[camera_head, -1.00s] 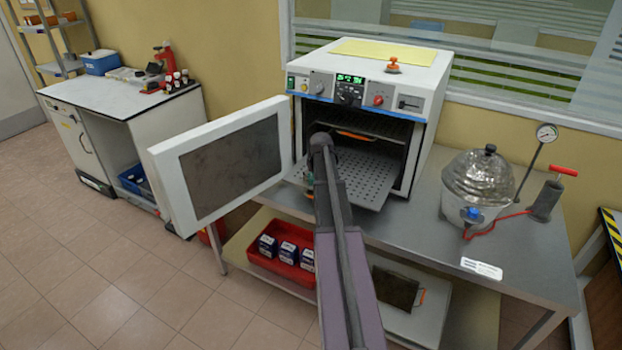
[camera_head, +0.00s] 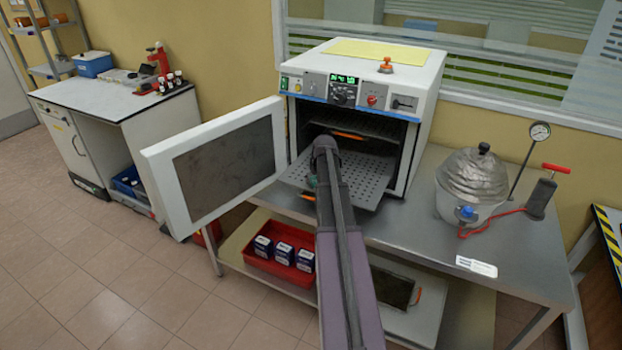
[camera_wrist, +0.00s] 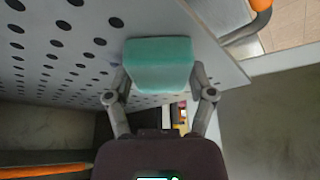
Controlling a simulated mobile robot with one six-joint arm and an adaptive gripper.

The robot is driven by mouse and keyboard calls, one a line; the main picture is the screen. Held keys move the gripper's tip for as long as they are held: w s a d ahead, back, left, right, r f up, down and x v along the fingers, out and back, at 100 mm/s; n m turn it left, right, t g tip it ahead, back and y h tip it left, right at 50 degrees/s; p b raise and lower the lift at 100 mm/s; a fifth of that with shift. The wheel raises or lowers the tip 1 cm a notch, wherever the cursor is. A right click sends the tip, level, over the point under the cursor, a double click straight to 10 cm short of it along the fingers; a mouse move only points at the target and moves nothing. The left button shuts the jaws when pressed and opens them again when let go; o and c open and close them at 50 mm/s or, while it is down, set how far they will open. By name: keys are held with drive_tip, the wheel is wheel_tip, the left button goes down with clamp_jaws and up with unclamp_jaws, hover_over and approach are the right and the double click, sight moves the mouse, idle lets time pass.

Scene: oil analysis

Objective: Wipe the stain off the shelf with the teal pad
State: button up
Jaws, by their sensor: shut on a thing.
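My gripper (camera_wrist: 159,98) is shut on the teal pad (camera_wrist: 158,62) in the wrist view. The pad lies against or very close to the perforated oven shelf (camera_wrist: 60,50); I cannot tell whether it touches. The shelf sticks out of the open oven (camera_head: 360,80) in the head view, where it also shows (camera_head: 362,178).
The oven door (camera_head: 215,165) stands wide open to the left. A vacuum pot (camera_head: 472,185) with a gauge and red hose stands on the steel bench (camera_head: 420,240) at the right. A red tray (camera_head: 275,262) with boxes sits below. Orange-handled parts lie close to the gripper.

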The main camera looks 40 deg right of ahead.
drive_tip(key=shift+s+d, duration=0.1)
drive_tip(key=shift+s, duration=0.1)
idle(0.3)
drive_tip(key=shift+s+d, duration=0.3)
drive_tip(key=shift+s, duration=0.5)
drive_tip(key=shift+s+d, duration=0.25)
drive_tip(key=shift+s, duration=0.5)
drive_tip(key=shift+f, duration=0.1)
drive_tip(key=shift+s, duration=0.15)
drive_tip(key=shift+s+d, duration=0.35)
drive_tip(key=shift+s, duration=0.35)
drive_tip(key=shift+s+d, duration=0.35)
drive_tip(key=shift+s, duration=0.3)
drive_tip(key=shift+s, duration=0.1)
drive_tip(key=shift+s+d, duration=0.3)
drive_tip(key=shift+s, duration=0.45)
drive_tip(key=shift+s+d, duration=0.3)
drive_tip(key=shift+s, duration=0.45)
drive_tip(key=shift+s, duration=0.1)
